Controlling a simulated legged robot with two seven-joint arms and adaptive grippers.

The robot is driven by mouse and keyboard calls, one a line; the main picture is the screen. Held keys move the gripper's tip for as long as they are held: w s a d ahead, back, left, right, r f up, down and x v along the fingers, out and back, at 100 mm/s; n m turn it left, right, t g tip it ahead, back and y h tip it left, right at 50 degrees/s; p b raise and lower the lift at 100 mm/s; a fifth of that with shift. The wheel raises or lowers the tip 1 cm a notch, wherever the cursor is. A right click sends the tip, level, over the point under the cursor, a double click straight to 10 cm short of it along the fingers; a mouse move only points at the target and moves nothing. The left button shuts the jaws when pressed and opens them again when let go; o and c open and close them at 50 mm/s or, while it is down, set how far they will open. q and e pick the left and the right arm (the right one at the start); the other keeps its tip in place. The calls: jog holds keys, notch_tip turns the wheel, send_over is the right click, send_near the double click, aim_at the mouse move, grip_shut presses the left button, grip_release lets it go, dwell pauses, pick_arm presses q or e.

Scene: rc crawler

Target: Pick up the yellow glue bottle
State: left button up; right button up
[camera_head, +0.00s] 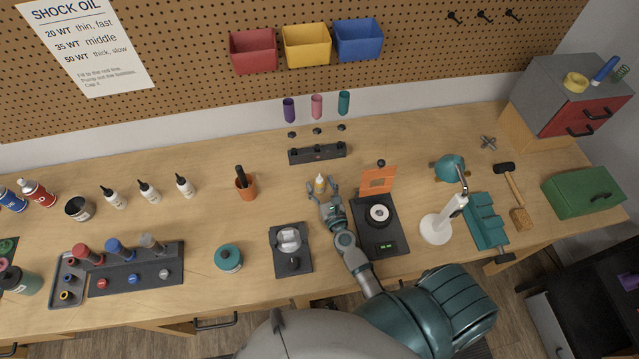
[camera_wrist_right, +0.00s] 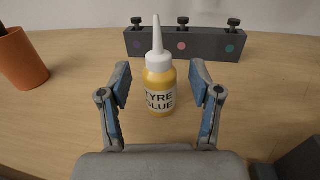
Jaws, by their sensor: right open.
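The yellow glue bottle (camera_wrist_right: 160,88) stands upright on the wooden bench, with a white nozzle and a label reading "TYRE GLUE". It also shows small in the head view (camera_head: 320,182). My right gripper (camera_wrist_right: 160,92) is open, with one finger on each side of the bottle and visible gaps to both. In the head view the right gripper (camera_head: 324,190) reaches away from me at the middle of the bench, around the bottle. My left gripper is not in view.
A dark rack (camera_head: 317,153) stands behind the bottle. An orange cup (camera_head: 247,188) is to the left. A grey-black stand (camera_head: 291,248) sits nearer, left of my forearm. Several white bottles stand further left.

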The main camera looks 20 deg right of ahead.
jog(key=shift+w, duration=0.1)
jog(key=shift+c, duration=0.4)
grip_shut()
jog(key=shift+r, duration=0.1)
